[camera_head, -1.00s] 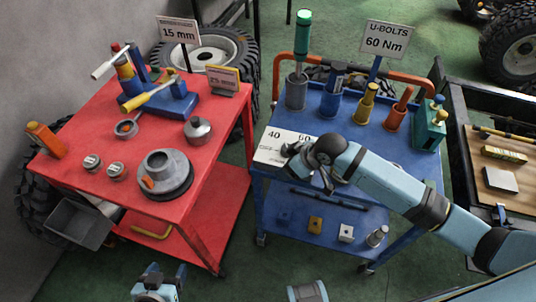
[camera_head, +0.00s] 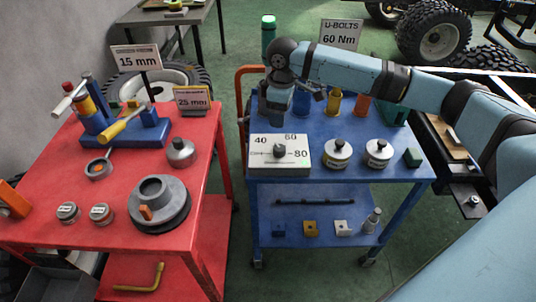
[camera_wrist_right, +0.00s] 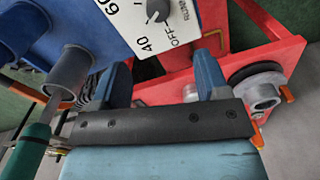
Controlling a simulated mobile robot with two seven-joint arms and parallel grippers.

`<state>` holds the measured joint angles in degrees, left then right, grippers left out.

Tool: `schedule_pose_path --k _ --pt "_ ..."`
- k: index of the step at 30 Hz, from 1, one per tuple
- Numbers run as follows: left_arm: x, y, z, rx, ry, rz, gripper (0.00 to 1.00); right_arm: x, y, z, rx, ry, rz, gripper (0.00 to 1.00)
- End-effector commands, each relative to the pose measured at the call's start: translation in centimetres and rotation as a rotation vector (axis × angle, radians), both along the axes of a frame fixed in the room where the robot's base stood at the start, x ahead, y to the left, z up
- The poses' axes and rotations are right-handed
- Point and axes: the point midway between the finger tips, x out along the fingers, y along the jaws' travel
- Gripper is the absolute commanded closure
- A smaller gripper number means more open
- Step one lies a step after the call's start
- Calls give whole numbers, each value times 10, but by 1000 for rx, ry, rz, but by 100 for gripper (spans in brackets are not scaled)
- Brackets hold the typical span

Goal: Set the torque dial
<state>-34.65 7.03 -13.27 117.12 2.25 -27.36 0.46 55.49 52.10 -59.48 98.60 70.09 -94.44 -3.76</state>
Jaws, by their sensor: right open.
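The torque dial is a dark round knob (camera_head: 279,150) on a white panel (camera_head: 262,167) at the front left of the blue cart, with 40, 60 and 80 marked around it. In the right wrist view the knob (camera_wrist_right: 157,10) shows at the top edge, with 40 and OFF printed near it. I cannot tell its exact setting. My right gripper (camera_head: 278,103) points down behind the panel, over the cart's back left part. In the wrist view its two blue fingers (camera_wrist_right: 162,62) are apart with nothing between them. My left gripper is out of view.
A sign (camera_head: 341,35) reads U-BOLTS 60 Nm. A green-handled tool (camera_head: 268,33) stands behind my gripper. The red cart (camera_head: 215,150) with tools stands left, across a gap.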

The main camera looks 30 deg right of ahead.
Motion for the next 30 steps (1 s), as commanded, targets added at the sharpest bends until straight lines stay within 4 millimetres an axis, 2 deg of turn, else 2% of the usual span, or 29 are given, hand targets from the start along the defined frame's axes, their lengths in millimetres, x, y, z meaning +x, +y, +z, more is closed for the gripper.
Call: schedule_pose_path --k 5,8,21,25,30 --pt "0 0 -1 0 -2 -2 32 0 -4 -6 -6 9 -4 32" --pt "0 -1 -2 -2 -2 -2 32 -1 -4 -21 -6 11 -4 32" --pt "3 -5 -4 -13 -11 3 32 0 -3 -110 -5 7 -4 32" --pt "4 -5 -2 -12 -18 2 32 0 -4 -126 -6 7 -4 32" --pt "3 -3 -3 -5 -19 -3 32 0 -4 -135 -5 7 -3 32"
